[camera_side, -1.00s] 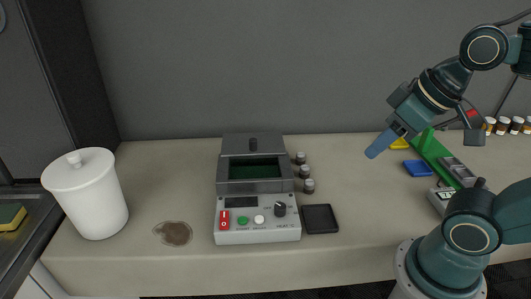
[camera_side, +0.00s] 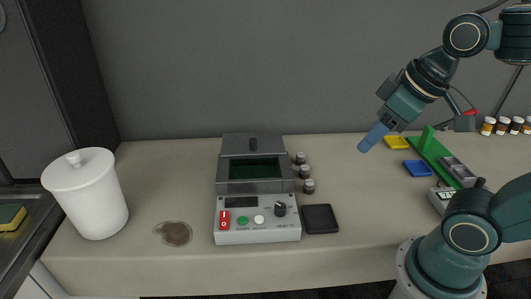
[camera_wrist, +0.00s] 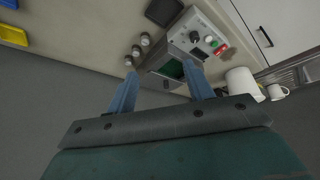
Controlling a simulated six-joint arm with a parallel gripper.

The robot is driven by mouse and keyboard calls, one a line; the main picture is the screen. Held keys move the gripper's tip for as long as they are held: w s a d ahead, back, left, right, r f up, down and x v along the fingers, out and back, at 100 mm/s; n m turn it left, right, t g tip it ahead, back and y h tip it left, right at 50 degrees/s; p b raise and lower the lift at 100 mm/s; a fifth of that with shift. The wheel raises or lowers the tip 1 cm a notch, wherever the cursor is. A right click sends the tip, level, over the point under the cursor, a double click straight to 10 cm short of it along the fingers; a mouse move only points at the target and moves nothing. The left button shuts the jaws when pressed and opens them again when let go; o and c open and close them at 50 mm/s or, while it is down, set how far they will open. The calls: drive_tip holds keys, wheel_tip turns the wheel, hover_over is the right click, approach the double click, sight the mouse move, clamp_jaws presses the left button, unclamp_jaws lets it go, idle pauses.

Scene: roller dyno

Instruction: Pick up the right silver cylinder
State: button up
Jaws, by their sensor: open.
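I cannot pick out a clear silver cylinder in either view. Several small dark vials with grey caps, one of them the front vial (camera_side: 309,187), stand in a row along the right side of the grey machine (camera_side: 257,222). In the wrist view the vials (camera_wrist: 145,39) show just left of the machine (camera_wrist: 197,42). My gripper (camera_side: 366,144) hangs in the air right of the vials, tilted down and left. In the wrist view its two blue fingers (camera_wrist: 163,76) are apart with nothing held between them. The machine's dark green recess is partly visible.
A white lidded pot (camera_side: 88,200) stands at the left, with a brown stain (camera_side: 173,233) beside it. A black tray (camera_side: 320,219) lies right of the machine. Blue (camera_side: 417,168) and yellow (camera_side: 396,142) trays sit near a green stand (camera_side: 430,152) at the right. The counter middle-right is clear.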

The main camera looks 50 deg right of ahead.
drive_tip(key=w+d+n+g, duration=0.1)
drive_tip(key=w+d+n, duration=0.2)
drive_tip(key=w, duration=0.4)
drive_tip(key=w+d+n+g, duration=0.2)
drive_tip(key=w+d+n, duration=0.1)
drive_tip(key=w, duration=0.4)
drive_tip(key=w+d+f+n+g, duration=0.2)
drive_tip(key=w+d+f+n, duration=0.4)
drive_tip(key=w+d+f, duration=0.3)
drive_tip(key=shift+w+f+n, duration=0.3)
drive_tip(key=shift+w+f, duration=0.25)
drive_tip(key=shift+w, duration=0.1)
hover_over(301, 154)
drive_tip(key=shift+f, duration=4.3)
drive_tip(key=shift+f, duration=0.1)
drive_tip(key=shift+a+f, duration=0.1)
drive_tip(key=shift+f, duration=2.4)
